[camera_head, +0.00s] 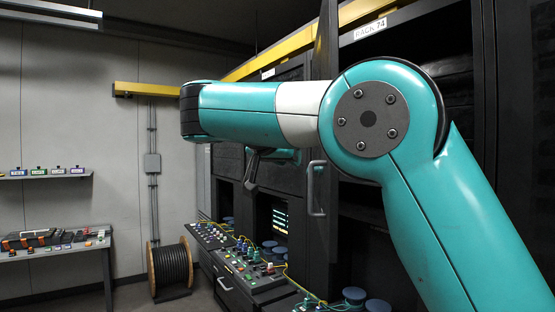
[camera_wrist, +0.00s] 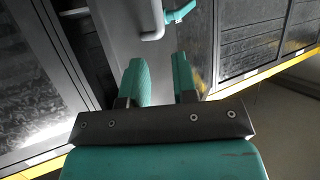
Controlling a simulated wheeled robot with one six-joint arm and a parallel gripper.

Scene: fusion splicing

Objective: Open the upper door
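A tall dark door panel (camera_head: 325,130) stands nearly edge-on beside the rack marked RACK 74, with the dark rack interior to its right. A grey bar handle (camera_head: 315,190) is on the panel's lower part. In the wrist view, my gripper (camera_wrist: 161,65) has its two teal fingers apart with nothing between them. A pale grey bent bar (camera_wrist: 151,28) shows beyond the fingertips, apart from them; I cannot tell whether it is this handle. In the head view my arm hides most of the gripper.
Control consoles (camera_head: 255,270) with knobs and yellow cables line the rack's foot. A cable spool (camera_head: 170,266) stands on the floor near the back wall. A workbench (camera_head: 60,249) with tools is at the left. Open floor lies between bench and spool.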

